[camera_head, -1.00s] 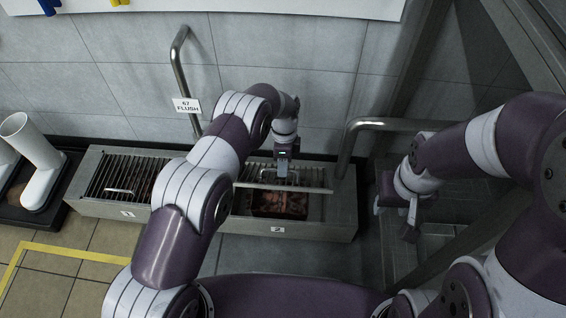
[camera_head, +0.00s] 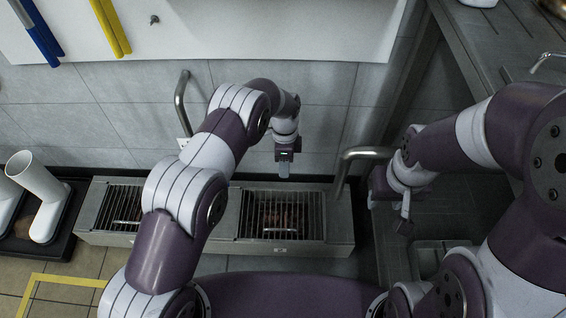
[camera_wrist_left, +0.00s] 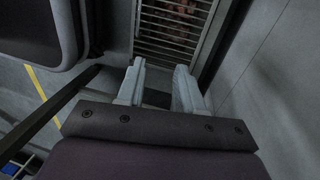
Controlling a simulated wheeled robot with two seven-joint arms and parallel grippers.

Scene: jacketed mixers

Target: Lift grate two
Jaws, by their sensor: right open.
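Grate two (camera_head: 280,213), a dark barred grate with a small handle (camera_head: 281,231) at its near edge, lies over the right opening of the metal floor channel (camera_head: 335,225). The number plate (camera_head: 279,250) on the channel's front is below it. My left gripper (camera_head: 284,172) is above and behind the grate, apart from it. In the left wrist view, its two pale fingers (camera_wrist_left: 158,88) stand apart with nothing between them, and the grate's bars (camera_wrist_left: 170,35) show beyond. My right gripper (camera_head: 388,208) is open to the right of the channel, apart from the grate.
The other grate (camera_head: 121,207) covers the channel's left opening. White boots (camera_head: 45,200) stand at left. A grey counter (camera_head: 490,50) is at upper right.

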